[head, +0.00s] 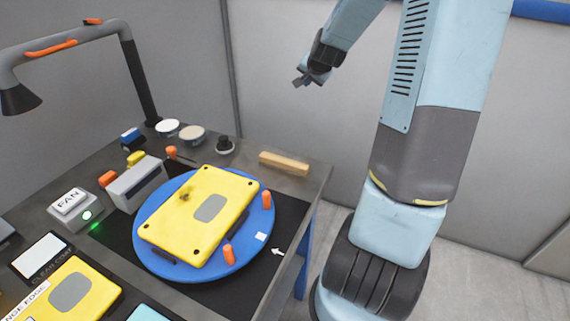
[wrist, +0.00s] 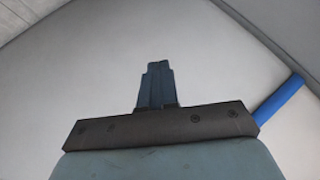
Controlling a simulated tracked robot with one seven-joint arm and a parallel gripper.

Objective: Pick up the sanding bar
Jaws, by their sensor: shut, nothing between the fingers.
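In the head view a tan, block-shaped bar (head: 284,163), which looks like the sanding bar, lies flat near the far right corner of the grey workbench (head: 317,180). My gripper (head: 299,83) is in the air above and beyond that corner, well apart from the bar. It is shut and empty. In the wrist view my gripper (wrist: 157,66) shows its fingers together against a plain pale wall, and the bar is not in that view.
A blue turntable (head: 262,223) holds a yellow panel (head: 180,222) with orange clamps. A black knob (head: 225,146) and round pads (head: 191,135) stand left of the bar. A lamp arm (head: 70,33) arches over the bench's back left. The air around my gripper is clear.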

